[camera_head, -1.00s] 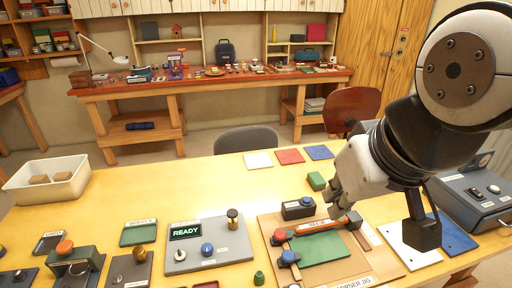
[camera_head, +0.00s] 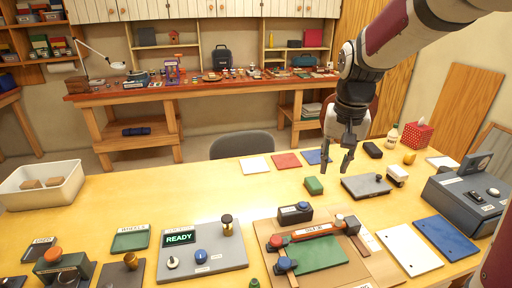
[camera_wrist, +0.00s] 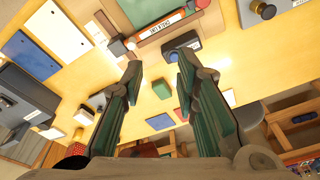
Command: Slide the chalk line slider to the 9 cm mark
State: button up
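The labelled bar also shows at the top of the wrist view (camera_wrist: 172,22). A dark box with a blue top (camera_head: 295,213) stands just behind the board. My gripper (camera_head: 345,160) is in the air behind the board, fingers pointing down. In the wrist view its fingers (camera_wrist: 158,72) are apart with nothing between them.
A grey plate with a small dark knob (camera_head: 362,188) lies right of a green block (camera_head: 314,186). White (camera_head: 408,250) and blue (camera_head: 447,238) panels lie at the right, beside a grey-blue machine (camera_head: 468,200). A plate with a READY display (camera_head: 180,239) is left. The table's middle left is clear.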

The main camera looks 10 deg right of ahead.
aim_at(340, 216)
jog(key=w+d+f+m+g, duration=0.1)
jog(key=w+d+f+m, duration=0.15)
jog(key=d+f, duration=0.35)
jog(key=w+d+f+m+g, duration=0.1)
jog(key=w+d+f, duration=0.35)
jog(key=f, duration=0.85)
jog(key=f+p, duration=0.1)
jog(key=f, duration=0.8)
jog(key=shift+s+d+f, duration=0.15)
jog(key=shift+s+f, duration=0.05)
jog(key=shift+s, duration=0.1)
grip_shut()
